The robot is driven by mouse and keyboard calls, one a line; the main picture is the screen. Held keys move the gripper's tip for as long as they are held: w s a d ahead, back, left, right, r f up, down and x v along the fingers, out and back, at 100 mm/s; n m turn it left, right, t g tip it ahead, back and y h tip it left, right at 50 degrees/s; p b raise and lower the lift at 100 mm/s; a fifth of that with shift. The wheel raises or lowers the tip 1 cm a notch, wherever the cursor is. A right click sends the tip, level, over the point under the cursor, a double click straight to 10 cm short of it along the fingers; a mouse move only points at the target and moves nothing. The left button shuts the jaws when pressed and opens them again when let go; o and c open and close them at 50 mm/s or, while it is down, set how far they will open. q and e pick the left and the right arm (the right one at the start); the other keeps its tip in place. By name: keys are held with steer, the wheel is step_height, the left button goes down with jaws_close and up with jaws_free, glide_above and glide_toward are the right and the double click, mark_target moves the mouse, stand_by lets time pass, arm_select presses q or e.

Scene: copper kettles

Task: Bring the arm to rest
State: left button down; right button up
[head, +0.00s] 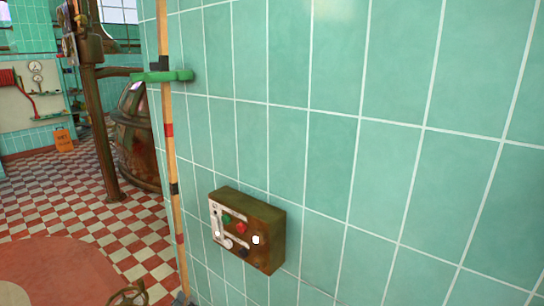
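Neither of my grippers nor either arm shows in the head view. A rusty brown control box (262,226) is mounted on the green tiled wall at the lower middle. Its face carries a green button (226,218), a red button (241,228), a small white spot and a pale slotted plate at its left end. Nothing of mine is touching the box in this view.
The green tiled wall (400,90) fills the right. A wooden pole (166,100) with a green clamp (172,76) stands along its edge. A copper kettle (137,135), a brown post (104,150) and an orange sign (64,139) stand left. Checkered floor (60,200) is largely open.

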arm_select(q)
steer(key=s+f+m+g, duration=0.3)
steer(key=s+f, duration=0.5)
steer(key=s, duration=0.7)
steer(key=s+f+m+g+h, duration=0.1)
steer(key=s+f+m+g, duration=0.2)
steer(key=s+f, duration=0.8)
steer(key=s+f+m+g, duration=0.3)
steer(key=s+f, duration=0.2)
steer(key=s, duration=1.3)
steer(key=w+r+t+p, duration=0.1)
steer(key=w+r+p, duration=0.3)
steer(key=r+p, duration=0.9)
steer(key=shift+w+d+r, duration=0.15)
steer(key=shift+d+r, duration=0.2)
steer(key=shift+r, duration=0.15)
arm_select(e)
steer(key=w+r, duration=0.2)
steer(key=r, duration=0.5)
steer(key=w+r+t, duration=0.1)
steer(key=w+r, duration=0.2)
steer(key=r, duration=0.3)
steer(key=shift+a+r, duration=0.35)
steer(key=shift+a, duration=0.05)
steer(key=shift+s, duration=0.1)
